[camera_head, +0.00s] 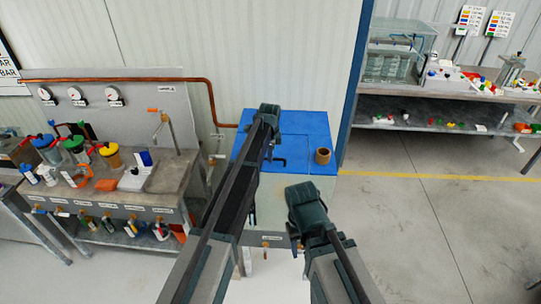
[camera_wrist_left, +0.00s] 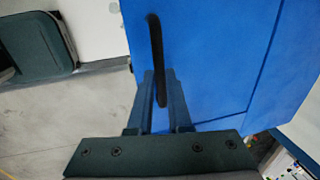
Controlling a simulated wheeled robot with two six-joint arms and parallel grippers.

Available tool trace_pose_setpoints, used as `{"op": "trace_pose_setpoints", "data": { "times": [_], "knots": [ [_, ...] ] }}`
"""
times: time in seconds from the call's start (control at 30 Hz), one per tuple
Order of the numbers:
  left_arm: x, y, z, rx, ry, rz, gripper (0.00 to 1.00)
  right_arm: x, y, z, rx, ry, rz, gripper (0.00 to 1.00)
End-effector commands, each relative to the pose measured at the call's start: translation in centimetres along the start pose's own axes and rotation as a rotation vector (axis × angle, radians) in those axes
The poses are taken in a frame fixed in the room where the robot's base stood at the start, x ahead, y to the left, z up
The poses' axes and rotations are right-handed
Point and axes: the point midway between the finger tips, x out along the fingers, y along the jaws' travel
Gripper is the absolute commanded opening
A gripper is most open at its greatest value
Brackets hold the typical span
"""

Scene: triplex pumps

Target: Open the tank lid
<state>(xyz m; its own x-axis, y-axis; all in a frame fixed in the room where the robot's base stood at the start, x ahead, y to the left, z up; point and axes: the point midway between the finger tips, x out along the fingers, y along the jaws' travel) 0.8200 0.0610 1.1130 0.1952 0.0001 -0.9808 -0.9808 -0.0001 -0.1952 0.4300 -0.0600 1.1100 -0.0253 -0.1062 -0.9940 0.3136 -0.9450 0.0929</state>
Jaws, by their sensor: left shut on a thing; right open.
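The blue tank lid (camera_head: 302,124) lies on top of the tank in the middle of the head view and looks flat. It fills much of the left wrist view (camera_wrist_left: 215,55). A slim black handle (camera_wrist_left: 156,45) runs along the lid there. My left gripper (camera_wrist_left: 160,90) is shut on the near end of this handle, with one finger on each side. In the head view my left gripper (camera_head: 268,115) is over the lid, and its arm hides part of the lid. My right gripper (camera_head: 302,208) is open in front of the tank, apart from the lid; its fingertips are hard to make out.
A brown cup-like ring (camera_head: 322,156) sits on the blue top at the right. A workbench (camera_head: 170,185) with jars and gauges stands close on the left. A copper pipe (camera_head: 210,100) runs down the wall towards the tank. The floor at the right is clear.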

Motion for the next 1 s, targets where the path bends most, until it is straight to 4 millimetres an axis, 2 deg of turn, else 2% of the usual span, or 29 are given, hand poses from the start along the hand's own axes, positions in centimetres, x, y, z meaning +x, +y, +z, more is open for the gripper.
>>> {"op": "trace_pose_setpoints", "data": {
  "times": [0.27,0.53,0.77,1.0],
  "knots": [
    [-0.6,-0.3,0.0,0.000,0.000,-0.001,0.00,-0.6,0.1,0.0,0.000,0.000,0.000,0.50],
    [-2.8,-1.6,0.0,0.000,0.000,-0.003,0.00,-3.0,0.3,0.2,-0.002,-0.001,0.000,0.50],
    [-5.6,-4.0,0.0,0.000,0.000,-0.006,0.00,-6.2,0.6,0.4,-0.005,-0.003,0.000,0.50],
    [-8.2,-7.2,0.0,-0.001,-0.001,-0.006,0.00,-9.4,0.9,0.6,0.002,-0.004,-0.001,0.50]
  ]
}}
